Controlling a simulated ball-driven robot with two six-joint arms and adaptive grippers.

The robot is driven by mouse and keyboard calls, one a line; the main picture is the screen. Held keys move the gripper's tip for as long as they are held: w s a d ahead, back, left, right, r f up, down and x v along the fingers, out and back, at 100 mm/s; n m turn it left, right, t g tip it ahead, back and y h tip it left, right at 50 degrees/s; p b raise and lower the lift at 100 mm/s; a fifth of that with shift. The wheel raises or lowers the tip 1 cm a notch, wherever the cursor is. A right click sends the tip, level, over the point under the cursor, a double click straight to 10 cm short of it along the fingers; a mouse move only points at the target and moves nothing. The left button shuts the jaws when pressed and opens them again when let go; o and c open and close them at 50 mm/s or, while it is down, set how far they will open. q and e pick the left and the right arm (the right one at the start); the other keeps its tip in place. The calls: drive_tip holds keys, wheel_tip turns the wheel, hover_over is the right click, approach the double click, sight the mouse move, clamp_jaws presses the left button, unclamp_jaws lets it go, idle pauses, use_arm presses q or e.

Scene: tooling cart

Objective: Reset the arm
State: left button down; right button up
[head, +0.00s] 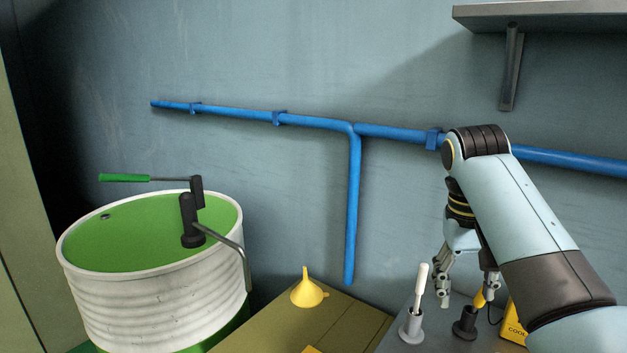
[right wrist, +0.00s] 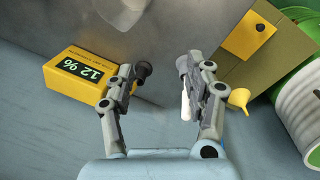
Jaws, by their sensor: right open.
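My right arm comes in from the right in the head view. Its gripper (head: 467,289) points down over the grey cart top (head: 393,346), fingers spread apart with nothing between them. In the right wrist view the gripper (right wrist: 160,80) is also open and empty. A white-handled tool (head: 420,284) stands upright in a grey holder (head: 411,326), left of the gripper. A dark holder (head: 464,324) stands below it, with a small yellow item (head: 480,299) beside the right finger. My left gripper is in neither view.
A yellow box (head: 514,328) with a readout in the right wrist view (right wrist: 85,74) stands right. A yellow funnel (head: 308,291) sits on an olive surface (head: 270,330). A drum (head: 150,300) with a crank pump (head: 191,215) stands left. Blue pipe (head: 353,210) and a shelf (head: 540,18) are on the wall.

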drive_tip(key=s+d+f+t, duration=0.2)
drive_tip(key=s+d+f, duration=0.2)
drive_tip(key=s+f, duration=0.6)
drive_tip(key=s+r+n+t, duration=0.1)
drive_tip(key=s+r, duration=0.2)
drive_tip(key=s, duration=0.6)
drive_tip(key=s+r+n+t, duration=0.1)
drive_tip(key=s+r+n, duration=0.1)
drive_tip(key=s, duration=0.7)
wheel_tip(320, 180, down, 35)
drive_tip(key=s+d+g+b, duration=0.2)
drive_tip(key=s+d+b, duration=0.1)
drive_tip(key=b, duration=0.4)
use_arm(q)
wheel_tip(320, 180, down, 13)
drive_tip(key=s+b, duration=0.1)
drive_tip(key=b, duration=0.4)
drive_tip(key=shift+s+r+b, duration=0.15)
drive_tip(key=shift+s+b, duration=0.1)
drive_tip(key=shift+b, duration=0.05)
use_arm(e)
drive_tip(key=s+f+g, duration=0.1)
drive_tip(key=s+f, duration=1.6)
drive_tip(key=f, duration=0.2)
drive_tip(key=shift+s+d+f+m+y, duration=0.15)
drive_tip(key=shift+d+f+m+y, duration=0.15)
drive_tip(key=shift+d+f+y, duration=0.1)
